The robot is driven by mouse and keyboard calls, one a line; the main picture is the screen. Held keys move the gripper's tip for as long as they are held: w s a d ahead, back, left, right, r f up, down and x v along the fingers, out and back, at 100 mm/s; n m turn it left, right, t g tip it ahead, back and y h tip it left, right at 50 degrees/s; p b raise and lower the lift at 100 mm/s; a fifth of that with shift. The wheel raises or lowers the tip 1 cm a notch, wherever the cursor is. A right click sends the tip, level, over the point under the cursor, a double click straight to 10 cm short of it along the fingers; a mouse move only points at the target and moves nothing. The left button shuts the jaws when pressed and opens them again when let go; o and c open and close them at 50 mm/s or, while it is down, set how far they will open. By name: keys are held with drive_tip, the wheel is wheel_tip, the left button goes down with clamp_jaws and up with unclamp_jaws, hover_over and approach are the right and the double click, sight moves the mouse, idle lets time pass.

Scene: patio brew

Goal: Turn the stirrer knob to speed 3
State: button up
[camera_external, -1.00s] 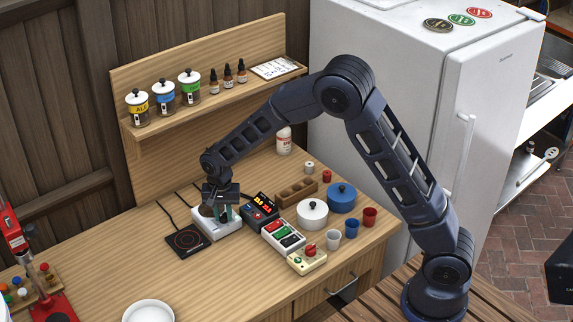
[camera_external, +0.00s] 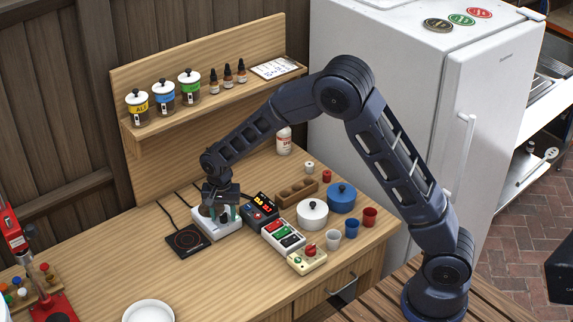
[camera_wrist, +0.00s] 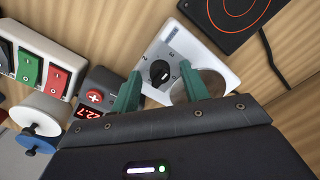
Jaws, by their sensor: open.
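The stirrer (camera_external: 217,228) is a white box on the wooden bench, mostly under my gripper in the external view. In the wrist view its white top (camera_wrist: 172,38) carries a black round knob (camera_wrist: 160,72) with a pale pointer line and small marks around it. A brownish round thing (camera_wrist: 205,85) sits on the stirrer beside the knob, partly hidden by a finger. My gripper (camera_wrist: 160,92) is open, with its green fingers apart, one toward each side of the knob in the picture. I cannot tell how far the fingertips are above it.
A black hot plate (camera_external: 187,241) lies left of the stirrer. A controller with red digits (camera_external: 262,208), a switch box (camera_external: 283,237) and a cream box with a red knob (camera_external: 307,259) stand to the right. White (camera_external: 312,213) and blue (camera_external: 341,198) pots stand beyond.

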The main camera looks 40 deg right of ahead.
wheel_tip(320, 180, up, 11)
idle(0.5)
drive_tip(key=shift+f, duration=0.1)
drive_tip(key=s+d+r+n+t+y, duration=0.15)
drive_tip(key=s+d+r+n, duration=0.25)
drive_tip(key=s+d+r, duration=1.15)
drive_tip(key=s+d+r+n+t, duration=0.1)
drive_tip(key=s+d+n, duration=0.1)
drive_tip(key=s+d, duration=0.5)
drive_tip(key=s+d+r+n+t+h, duration=0.1)
drive_tip(key=s+d, duration=0.6)
drive_tip(key=s, duration=0.8)
drive_tip(key=shift+d+n+t, duration=0.25)
drive_tip(key=shift+n+t, duration=0.3)
drive_tip(key=shift+n, duration=0.05)
